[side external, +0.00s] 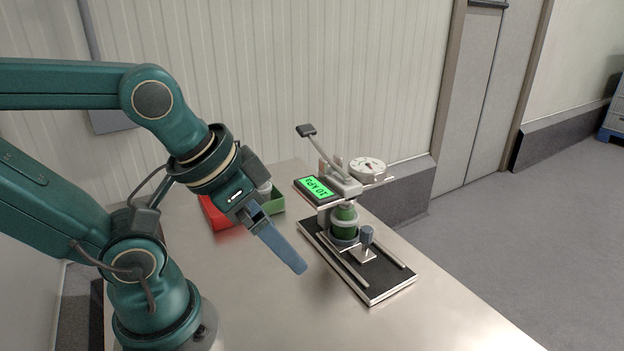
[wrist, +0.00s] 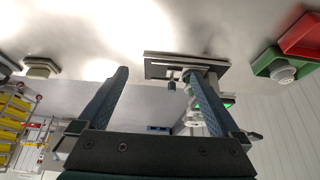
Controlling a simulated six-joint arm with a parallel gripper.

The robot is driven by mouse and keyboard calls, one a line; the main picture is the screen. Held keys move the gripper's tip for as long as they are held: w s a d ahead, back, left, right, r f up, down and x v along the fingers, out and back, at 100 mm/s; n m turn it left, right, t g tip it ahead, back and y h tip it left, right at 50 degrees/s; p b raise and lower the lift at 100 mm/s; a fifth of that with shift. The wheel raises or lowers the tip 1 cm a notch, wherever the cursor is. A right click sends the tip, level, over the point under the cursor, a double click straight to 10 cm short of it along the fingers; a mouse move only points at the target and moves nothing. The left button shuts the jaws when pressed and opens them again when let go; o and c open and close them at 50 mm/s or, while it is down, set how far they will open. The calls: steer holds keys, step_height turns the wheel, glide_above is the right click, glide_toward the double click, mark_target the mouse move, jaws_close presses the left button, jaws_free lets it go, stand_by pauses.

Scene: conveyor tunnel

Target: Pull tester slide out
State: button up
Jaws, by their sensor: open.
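The tester (side external: 345,225) stands on the metal table, with a black base plate, rails and a lit green display (side external: 317,187) on top. Its slide (side external: 362,254) carries a grey knob (side external: 367,236). A green, clear-walled cylinder (side external: 343,222) stands upright at the slide's inner end, under the press head; whether it rests on the slide is unclear. My gripper (side external: 298,266) is in front and left of the tester, above the table, apart from the knob. In the wrist view my gripper (wrist: 158,72) is open and empty, and the knob (wrist: 172,83) shows beyond, between the fingers.
A red bin (side external: 214,214) and a green bin (side external: 277,203) with a pale item stand behind my gripper, left of the tester. A lever (side external: 307,131) and round dial (side external: 369,168) top the tester. The table is bare in front. Shelving with yellow boxes (wrist: 12,122) is farther off.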

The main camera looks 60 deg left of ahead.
stand_by(0.4)
steer(key=shift+w, duration=0.1)
steer(key=c, duration=0.7)
steer(key=shift+o, duration=0.2)
steer(key=n+g, duration=0.5)
steer(key=n, duration=0.2)
glide_above(367, 228)
steer(key=f, duration=0.4)
steer(key=shift+d, duration=0.25)
steer(key=shift+w+f, duration=0.1)
steer(key=shift+a+f+g, duration=0.2)
steer(key=shift+f+g, duration=0.1)
steer(key=shift+f, duration=2.5)
